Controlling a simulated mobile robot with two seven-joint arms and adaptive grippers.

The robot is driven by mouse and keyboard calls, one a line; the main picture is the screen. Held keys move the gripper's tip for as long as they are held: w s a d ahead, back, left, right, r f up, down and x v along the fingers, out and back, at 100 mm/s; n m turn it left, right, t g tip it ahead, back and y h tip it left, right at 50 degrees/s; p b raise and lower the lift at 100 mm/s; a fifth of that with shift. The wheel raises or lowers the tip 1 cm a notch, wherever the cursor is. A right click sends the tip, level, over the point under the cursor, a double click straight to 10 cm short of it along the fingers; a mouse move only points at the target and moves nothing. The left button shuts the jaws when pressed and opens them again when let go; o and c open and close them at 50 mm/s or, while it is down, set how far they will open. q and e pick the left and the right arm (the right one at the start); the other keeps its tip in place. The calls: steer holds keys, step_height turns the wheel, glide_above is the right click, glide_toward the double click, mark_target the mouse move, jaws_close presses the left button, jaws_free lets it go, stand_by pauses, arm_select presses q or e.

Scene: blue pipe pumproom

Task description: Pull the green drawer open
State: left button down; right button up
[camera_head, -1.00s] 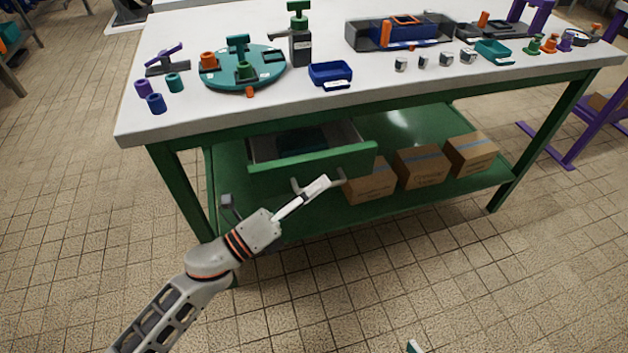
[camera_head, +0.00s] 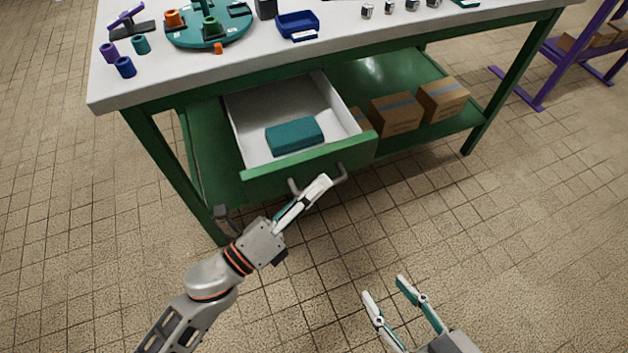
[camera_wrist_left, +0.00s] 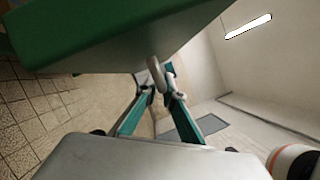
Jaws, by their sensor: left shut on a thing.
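The green drawer (camera_head: 312,165) stands well out from under the white-topped workbench, so its pale inside shows. A teal box-like block (camera_head: 294,136) lies in it. A grey bar handle (camera_head: 342,174) is on the green front. My left gripper (camera_head: 322,183) is at the handle, shut on it. In the left wrist view the fingertips (camera_wrist_left: 158,80) close around the handle (camera_wrist_left: 156,64) below the green drawer front (camera_wrist_left: 110,35). My right gripper (camera_head: 386,287) is open and empty above the floor, right of and nearer than the drawer.
Cardboard boxes (camera_head: 395,114) stand on the green lower shelf right of the drawer. The white benchtop (camera_head: 345,30) carries a teal round fixture (camera_head: 210,28), a blue tray (camera_head: 297,24) and small cylinders. The tiled floor (camera_head: 500,230) in front is clear.

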arm_select(q)
steer(key=c, duration=2.4)
jaws_free()
steer(key=shift+c, duration=0.2)
steer(key=shift+a, duration=0.1)
steer(key=v, duration=1.2)
